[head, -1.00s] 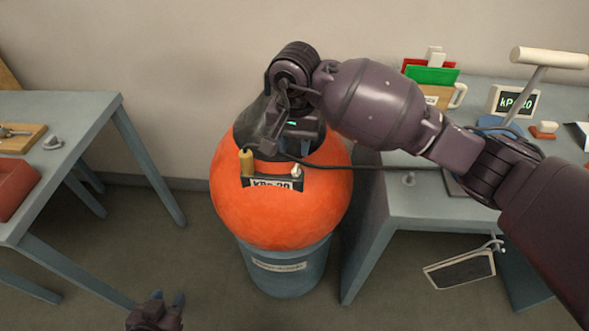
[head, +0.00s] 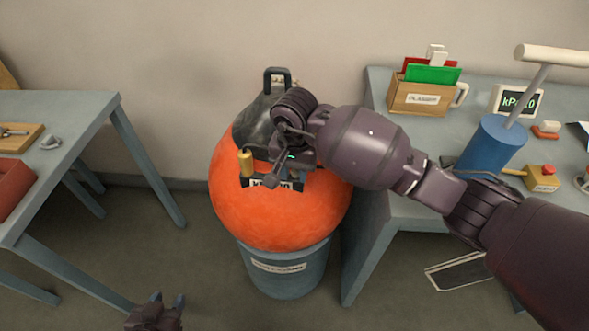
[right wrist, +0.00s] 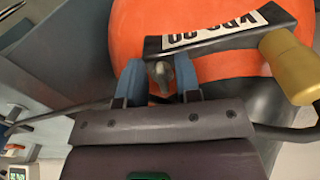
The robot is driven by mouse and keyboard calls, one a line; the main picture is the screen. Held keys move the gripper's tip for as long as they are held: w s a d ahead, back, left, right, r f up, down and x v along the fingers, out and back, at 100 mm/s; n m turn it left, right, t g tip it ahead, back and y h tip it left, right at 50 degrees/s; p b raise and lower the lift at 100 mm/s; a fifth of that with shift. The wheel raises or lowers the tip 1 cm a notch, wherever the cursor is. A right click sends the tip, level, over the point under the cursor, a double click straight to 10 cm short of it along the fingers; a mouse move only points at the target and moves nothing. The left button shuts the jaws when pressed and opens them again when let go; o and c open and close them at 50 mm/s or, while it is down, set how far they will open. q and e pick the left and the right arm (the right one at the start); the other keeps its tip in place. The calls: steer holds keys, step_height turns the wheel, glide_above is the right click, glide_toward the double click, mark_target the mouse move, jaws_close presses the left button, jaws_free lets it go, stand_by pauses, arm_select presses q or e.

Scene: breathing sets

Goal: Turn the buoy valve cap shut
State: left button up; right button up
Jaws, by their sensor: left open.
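The orange buoy (head: 280,218) with a black top stands upright in a grey-blue drum (head: 285,272). My left gripper (head: 168,299) is open and empty, low at the bottom edge, away from the buoy.
A table (head: 75,103) at left holds a wooden board, a small grey piece (head: 50,143) and a red tray (head: 12,185).

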jaws_close()
steer(key=shift+w+m, duration=0.1)
steer(key=shift+m, duration=0.3)
steer(key=m, duration=0.4)
steer(key=shift+w+a+r+m+p, duration=0.15)
steer(key=shift+a+m+p, duration=0.1)
steer(key=shift+m+p, duration=0.15)
steer(key=m, duration=0.3)
steer(key=m+p, duration=0.1)
steer(key=m, duration=0.1)
steer(key=shift+w+a, duration=0.2)
steer(key=shift+w, duration=0.05)
steer(key=shift+w+m, duration=0.1)
steer(key=shift+m, duration=1.4)
steer(key=shift+a, duration=0.1)
